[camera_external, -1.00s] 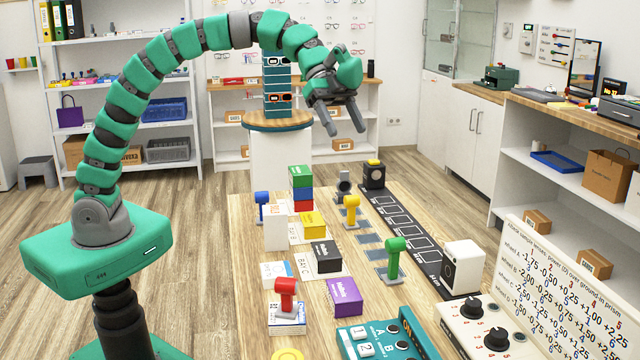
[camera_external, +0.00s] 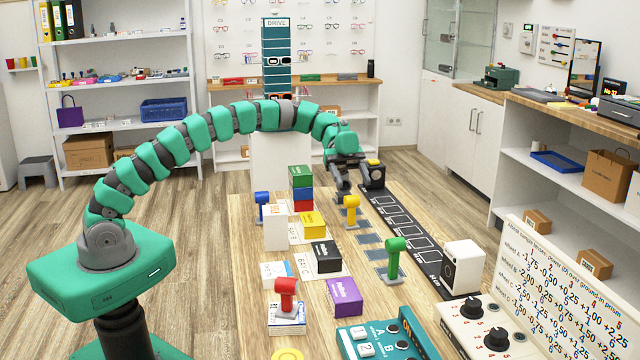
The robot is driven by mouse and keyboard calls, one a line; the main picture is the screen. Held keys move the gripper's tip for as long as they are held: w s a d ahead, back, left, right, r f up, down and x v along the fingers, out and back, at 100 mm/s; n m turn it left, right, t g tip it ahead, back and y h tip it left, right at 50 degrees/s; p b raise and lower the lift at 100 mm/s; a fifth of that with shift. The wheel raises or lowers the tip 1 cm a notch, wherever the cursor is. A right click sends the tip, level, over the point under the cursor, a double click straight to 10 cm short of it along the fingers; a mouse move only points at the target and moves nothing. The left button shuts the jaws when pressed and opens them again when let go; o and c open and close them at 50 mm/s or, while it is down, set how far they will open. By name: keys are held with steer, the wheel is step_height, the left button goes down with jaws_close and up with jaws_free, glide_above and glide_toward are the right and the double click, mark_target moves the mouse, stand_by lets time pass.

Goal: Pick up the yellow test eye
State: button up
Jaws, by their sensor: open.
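The yellow test eye (camera_external: 351,206) is a yellow rounded head on a short stem. It stands upright on a dark patch of the wooden table, right of the stacked boxes. My gripper (camera_external: 356,190) is open, with its grey fingers pointing down. It appears just above or behind the yellow test eye in the picture. I cannot tell the exact gap or whether they touch. A grey eye-like piece that stood behind the yellow one is now hidden by my gripper.
A green test eye (camera_external: 395,256), a blue one (camera_external: 262,202) and a red one (camera_external: 286,290) stand nearby. Green, red and blue boxes (camera_external: 301,188) are stacked to the left. A black box with a yellow top (camera_external: 373,174) is close on the right of my gripper. A black strip (camera_external: 410,233) runs along the right.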

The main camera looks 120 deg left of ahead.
mark_target(354, 205)
step_height(354, 205, down, 4)
steer(key=shift+f+b, duration=0.1)
steer(key=shift+b, duration=0.35)
step_height(354, 205, down, 2)
steer(key=shift+f+b, duration=0.15)
steer(key=shift+b, duration=0.2)
steer(key=shift+b+x, duration=0.35)
steer(key=shift+x, duration=0.7)
steer(key=shift+w+d+f, duration=0.1)
steer(key=shift+w+d, duration=0.2)
steer(key=c, duration=1.1)
